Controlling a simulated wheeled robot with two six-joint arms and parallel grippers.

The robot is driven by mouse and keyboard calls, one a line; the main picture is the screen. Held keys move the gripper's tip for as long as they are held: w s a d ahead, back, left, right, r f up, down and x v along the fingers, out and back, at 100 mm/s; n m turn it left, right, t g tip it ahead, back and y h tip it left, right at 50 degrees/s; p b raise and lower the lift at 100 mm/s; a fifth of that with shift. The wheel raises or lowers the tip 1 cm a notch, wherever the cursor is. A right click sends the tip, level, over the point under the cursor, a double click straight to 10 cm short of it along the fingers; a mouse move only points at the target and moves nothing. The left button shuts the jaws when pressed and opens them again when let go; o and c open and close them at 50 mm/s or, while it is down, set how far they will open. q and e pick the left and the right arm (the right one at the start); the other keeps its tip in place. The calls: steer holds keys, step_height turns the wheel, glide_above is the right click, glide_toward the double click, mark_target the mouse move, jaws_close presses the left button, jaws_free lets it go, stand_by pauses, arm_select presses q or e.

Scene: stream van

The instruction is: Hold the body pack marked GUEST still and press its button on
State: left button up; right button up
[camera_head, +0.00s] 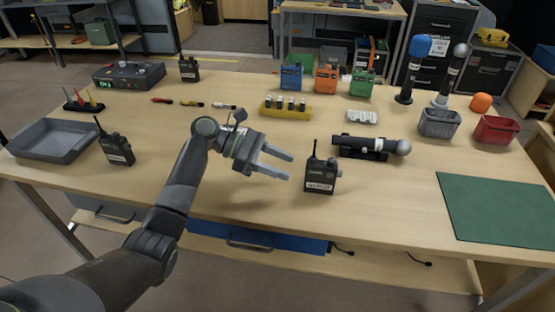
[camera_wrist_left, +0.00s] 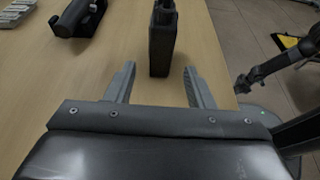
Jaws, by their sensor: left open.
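A black body pack (camera_head: 321,177) with a short antenna and a pale label stands upright near the table's front middle. The label is too small to read surely, and I cannot make out its button. My left gripper (camera_head: 287,166) is open and empty, just left of this pack and pointing at it. In the left wrist view the pack (camera_wrist_left: 163,42) stands beyond and between the open fingertips (camera_wrist_left: 160,72), apart from them. Two similar packs stand at the left front (camera_head: 117,150) and the back left (camera_head: 190,69); their labels are unreadable too.
A black microphone (camera_head: 370,147) lies in a holder right of the near pack. A yellow battery block (camera_head: 286,112) stands behind. A grey tray (camera_head: 52,141) is at left, a green mat (camera_head: 498,208) at right. The table's front edge is close to the near pack.

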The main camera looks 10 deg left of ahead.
mark_target(314, 177)
arm_select(q)
steer(key=b+x, duration=0.4)
steer(key=x, duration=0.1)
steer(key=shift+d+f, duration=0.15)
steer(key=shift+f, duration=0.15)
steer(key=shift+d+r+p, duration=0.1)
steer(key=shift+d+p, duration=0.8)
steer(key=shift+p, duration=0.05)
steer(key=shift+p+x, duration=0.3)
steer(key=shift+x, duration=0.65)
arm_select(e)
steer(key=shift+w+d+f, duration=0.1)
steer(key=shift+w+f, duration=0.2)
steer(key=shift+f, duration=0.2)
arm_select(q)
steer(key=c, duration=0.8)
steer(key=shift+c, duration=0.6)
arm_select(e)
jaws_close()
steer(key=shift+d, duration=0.1)
stand_by(0.3)
